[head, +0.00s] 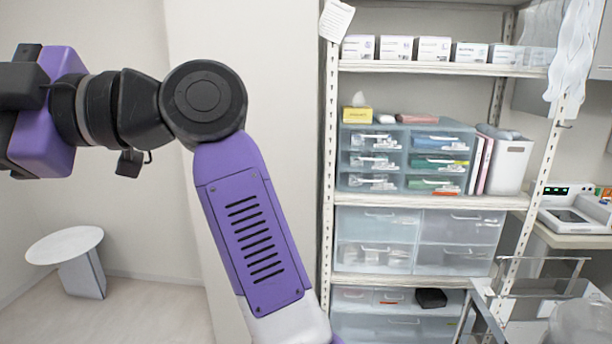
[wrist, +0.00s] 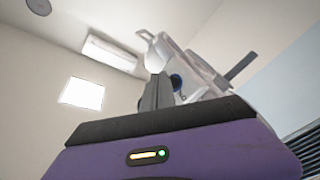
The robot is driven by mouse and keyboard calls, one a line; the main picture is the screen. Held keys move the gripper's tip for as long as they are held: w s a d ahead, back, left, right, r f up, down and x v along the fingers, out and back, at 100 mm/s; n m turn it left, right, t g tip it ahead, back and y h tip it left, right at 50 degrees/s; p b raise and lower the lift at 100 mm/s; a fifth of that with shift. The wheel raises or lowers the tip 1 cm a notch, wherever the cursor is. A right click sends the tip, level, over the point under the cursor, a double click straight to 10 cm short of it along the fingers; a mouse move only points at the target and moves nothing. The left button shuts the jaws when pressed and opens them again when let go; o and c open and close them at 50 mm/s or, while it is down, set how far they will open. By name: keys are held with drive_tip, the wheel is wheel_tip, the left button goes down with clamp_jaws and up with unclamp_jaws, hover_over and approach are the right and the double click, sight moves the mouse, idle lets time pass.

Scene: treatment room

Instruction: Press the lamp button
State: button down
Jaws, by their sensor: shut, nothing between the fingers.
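In the wrist view, a white jointed device (wrist: 190,62), which looks like the lamp head, stands up behind my gripper. A small dark round spot with a blue rim (wrist: 177,82) shows on it and may be the button; I cannot be sure. My gripper (wrist: 157,88) shows as dark fingers, shut and empty, in front of the device and just left of the spot. I cannot tell whether they touch it. In the head view, my arm reaches to the left edge, and the fingertips and lamp are out of view.
A shelf rack (head: 430,200) with drawers and boxes stands at the right. A metal cart (head: 500,305) is in front of it, and a counter with a device (head: 575,212) stands beside it. A small round white table (head: 65,246) is at lower left. The floor around it is clear.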

drive_tip(key=shift+s+a, duration=0.2)
drive_tip(key=shift+s, duration=0.15)
idle(0.4)
drive_tip(key=shift+w+d, duration=0.1)
drive_tip(key=shift+w, duration=0.05)
drive_tip(key=shift+w+d, duration=0.35)
drive_tip(key=shift+w, duration=0.3)
drive_tip(key=shift+w, duration=0.1)
drive_tip(key=shift+w+d, duration=0.5)
drive_tip(key=shift+w, duration=0.35)
drive_tip(key=shift+w+d, duration=0.5)
drive_tip(key=shift+w, duration=0.3)
drive_tip(key=shift+w+d, duration=0.5)
drive_tip(key=shift+w, duration=0.35)
